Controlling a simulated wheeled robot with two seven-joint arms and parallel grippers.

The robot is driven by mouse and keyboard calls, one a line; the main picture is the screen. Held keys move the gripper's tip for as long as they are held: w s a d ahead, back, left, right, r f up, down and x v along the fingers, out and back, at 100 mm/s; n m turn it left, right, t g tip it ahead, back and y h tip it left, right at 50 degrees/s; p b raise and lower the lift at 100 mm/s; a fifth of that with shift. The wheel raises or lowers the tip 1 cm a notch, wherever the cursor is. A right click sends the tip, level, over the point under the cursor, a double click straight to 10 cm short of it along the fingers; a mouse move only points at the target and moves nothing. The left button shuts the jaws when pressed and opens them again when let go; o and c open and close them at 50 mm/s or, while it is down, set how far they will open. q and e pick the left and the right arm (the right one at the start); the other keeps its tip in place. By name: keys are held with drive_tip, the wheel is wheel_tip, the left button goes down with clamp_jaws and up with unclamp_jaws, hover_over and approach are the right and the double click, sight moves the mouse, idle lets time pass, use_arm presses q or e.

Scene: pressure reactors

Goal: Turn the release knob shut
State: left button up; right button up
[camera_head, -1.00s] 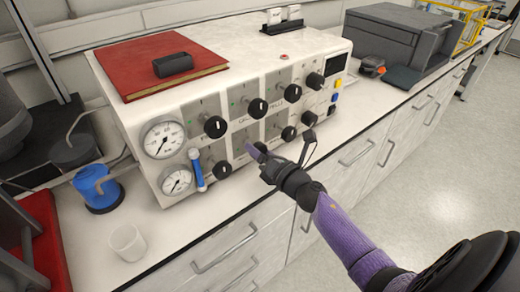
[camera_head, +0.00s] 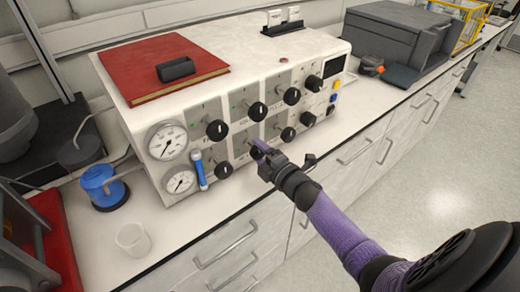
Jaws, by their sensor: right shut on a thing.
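A white reactor control box (camera_head: 315,48) stands on the bench with two rows of black knobs on its front. My right gripper (camera_head: 262,155), at the end of a purple arm, is at the lower row, shut on a dark knob (camera_head: 256,153), second from the left. The gripper hides much of this knob, and its marking cannot be read. The knob to its left (camera_head: 224,169) and the one to its right (camera_head: 288,134) are free. My left gripper is not in view.
Two round gauges (camera_head: 167,140) and a blue-handled lever (camera_head: 199,170) are at the box's left end. A red book (camera_head: 150,60) lies on top. A clear beaker (camera_head: 133,240) and a blue vessel (camera_head: 103,186) stand left. Bench in front of the box is narrow.

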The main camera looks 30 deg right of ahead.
drive_tip(key=m+p, duration=0.1)
drive_tip(key=m, duration=0.3)
drive_tip(key=shift+m, duration=0.3)
idle(0.4)
drive_tip(key=o, duration=1.3)
drive_tip(key=s+p, duration=0.1)
drive_tip(key=s, duration=0.5)
drive_tip(key=s+p, duration=0.1)
drive_tip(key=s, duration=0.3)
drive_tip(key=shift+d+p, duration=0.3)
drive_tip(key=shift+d, duration=0.1)
